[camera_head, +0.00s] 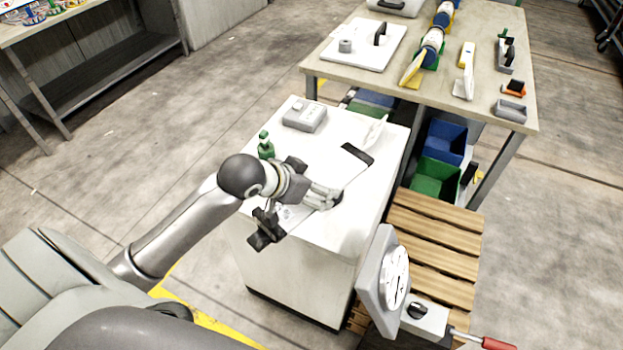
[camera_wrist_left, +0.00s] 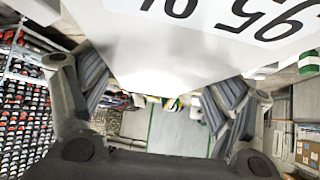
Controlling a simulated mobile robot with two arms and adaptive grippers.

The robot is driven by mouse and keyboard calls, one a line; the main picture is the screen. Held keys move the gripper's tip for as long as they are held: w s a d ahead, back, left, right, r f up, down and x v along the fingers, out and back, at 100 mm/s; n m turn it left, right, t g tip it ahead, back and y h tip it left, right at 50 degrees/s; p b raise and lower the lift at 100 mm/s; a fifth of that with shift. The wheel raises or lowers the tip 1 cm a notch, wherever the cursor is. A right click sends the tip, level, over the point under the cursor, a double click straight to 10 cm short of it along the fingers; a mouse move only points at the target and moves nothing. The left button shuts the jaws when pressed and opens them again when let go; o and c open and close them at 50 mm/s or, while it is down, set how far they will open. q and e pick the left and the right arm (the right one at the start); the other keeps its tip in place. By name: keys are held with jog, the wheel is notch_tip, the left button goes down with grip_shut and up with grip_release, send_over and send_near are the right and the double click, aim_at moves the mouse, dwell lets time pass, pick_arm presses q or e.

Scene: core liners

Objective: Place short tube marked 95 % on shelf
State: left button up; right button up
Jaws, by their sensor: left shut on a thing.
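My left gripper (camera_head: 302,208) is over the white cabinet top and is shut on a white tube. The tube (camera_wrist_left: 165,52) fills the upper middle of the left wrist view, between the two fingers, with a large upside-down marking "95 %" partly cut off at the top edge. In the head view I cannot clearly tell the tube from the white surface behind my gripper. A metal bench with a lower shelf (camera_head: 95,85) stands at the upper left. I cannot tell which shelf the task names. My right gripper is not in view.
The white cabinet (camera_head: 290,262) carries a grey box (camera_head: 305,116), a small green bottle (camera_head: 266,146) and a black flat piece (camera_head: 357,153). A worktable (camera_head: 440,84) with tools stands behind. A slatted wooden pallet (camera_head: 443,243) and a grey dial unit (camera_head: 372,275) are at right.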

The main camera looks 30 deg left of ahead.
pick_arm(q)
jog(key=shift+d+f+n, duration=0.25)
jog(key=shift+f+n, duration=0.1)
jog(key=shift+n, duration=0.05)
jog(key=s+d+n+y, duration=0.2)
jog(key=s+d, duration=0.2)
jog(key=s, duration=0.1)
jog(key=shift+d+f+n+t, duration=0.2)
jog(key=shift+f+n+t, duration=0.1)
jog(key=shift+f, duration=0.1)
